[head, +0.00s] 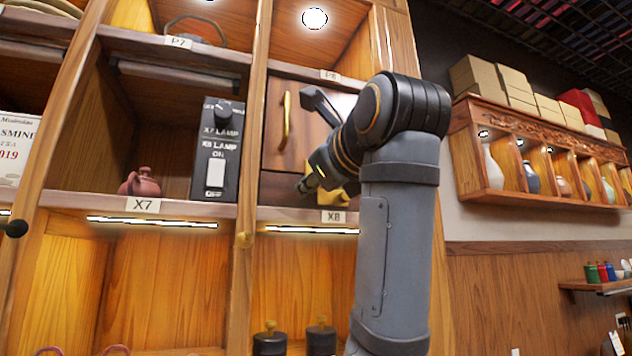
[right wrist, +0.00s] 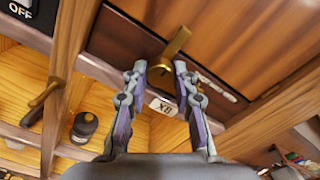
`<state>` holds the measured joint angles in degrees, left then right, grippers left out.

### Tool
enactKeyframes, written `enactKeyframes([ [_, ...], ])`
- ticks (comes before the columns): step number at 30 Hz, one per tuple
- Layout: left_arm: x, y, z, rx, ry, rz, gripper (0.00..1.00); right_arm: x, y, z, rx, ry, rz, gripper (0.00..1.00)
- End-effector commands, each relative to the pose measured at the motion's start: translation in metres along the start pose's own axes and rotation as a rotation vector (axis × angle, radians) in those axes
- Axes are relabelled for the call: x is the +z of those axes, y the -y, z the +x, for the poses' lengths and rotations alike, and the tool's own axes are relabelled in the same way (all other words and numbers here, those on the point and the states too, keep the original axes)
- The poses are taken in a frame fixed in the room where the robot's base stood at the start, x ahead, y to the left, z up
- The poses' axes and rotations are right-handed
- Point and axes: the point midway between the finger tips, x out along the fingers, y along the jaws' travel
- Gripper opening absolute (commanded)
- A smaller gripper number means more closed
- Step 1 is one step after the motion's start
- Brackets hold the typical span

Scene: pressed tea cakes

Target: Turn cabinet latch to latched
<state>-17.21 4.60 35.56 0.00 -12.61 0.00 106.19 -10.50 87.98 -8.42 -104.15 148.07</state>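The brass cabinet latch (right wrist: 171,48) is on the dark wood front above the X8 label, and slants from lower left to upper right in the right wrist view. In the head view a brass part (head: 337,198) there is partly hidden by my right arm. My right gripper (right wrist: 160,72) is open, with its two fingertips apart and the latch's lower end in line with the gap between them. I cannot tell whether they touch it. In the head view the right gripper (head: 312,183) is small and close to the cabinet front. My left gripper is not in view.
The wooden door has a vertical brass handle (head: 287,120). A black lamp switch box (head: 215,150) stands in the compartment to its left, beside a reddish teapot (head: 140,184). A brass knob (head: 244,240) is on the post, and dark lidded jars (head: 320,340) stand below.

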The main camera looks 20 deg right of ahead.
Motion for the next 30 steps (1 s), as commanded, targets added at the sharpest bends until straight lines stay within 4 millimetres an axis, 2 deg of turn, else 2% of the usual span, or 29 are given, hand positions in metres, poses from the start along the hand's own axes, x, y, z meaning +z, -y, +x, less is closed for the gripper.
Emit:
enactKeyframes([
  [1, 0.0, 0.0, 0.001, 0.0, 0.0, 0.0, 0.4, -0.002, -0.002, 0.001, 0.005, -0.006, 0.0, 0.34],
  [5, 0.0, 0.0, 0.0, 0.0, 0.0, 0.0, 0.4, -0.001, -0.001, 0.001, 0.004, -0.004, -0.001, 0.5],
  [14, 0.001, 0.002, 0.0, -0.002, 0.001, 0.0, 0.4, 0.001, 0.001, 0.0, 0.001, -0.001, -0.001, 0.5],
  [17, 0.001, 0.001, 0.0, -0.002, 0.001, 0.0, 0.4, 0.01, 0.006, 0.0, 0.0, 0.0, -0.002, 0.5],
  [24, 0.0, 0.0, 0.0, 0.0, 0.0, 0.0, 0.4, 0.051, 0.033, -0.001, 0.0, -0.003, -0.002, 0.5],
  [30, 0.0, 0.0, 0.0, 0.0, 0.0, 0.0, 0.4, 0.074, 0.048, 0.0, 0.002, -0.003, -0.001, 0.5],
])
